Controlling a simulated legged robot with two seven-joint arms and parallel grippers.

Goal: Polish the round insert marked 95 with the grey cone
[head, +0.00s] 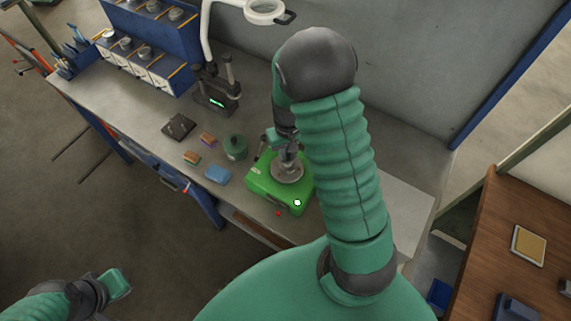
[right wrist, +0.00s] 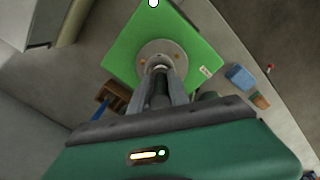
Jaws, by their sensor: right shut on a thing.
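A round grey metal piece (head: 287,171) lies on top of a bright green box (head: 262,184) on the bench; no number on it is readable. My right gripper (head: 285,152) points down over its middle. In the right wrist view the fingers (right wrist: 160,78) are shut on a small grey thing, apparently the grey cone, at the centre of the round piece (right wrist: 146,48). The fingers mostly hide it, and I cannot tell whether it touches the piece. My left gripper (head: 118,285) is low at the left, away from the bench; its jaws are unclear.
Left of the green box are a blue block (head: 217,175), a dark green pot (head: 235,148) and smaller coloured blocks (head: 192,157). A dark stand (head: 215,98) and a blue rack (head: 150,45) with several round pieces are behind. A wooden table (head: 500,230) is at right.

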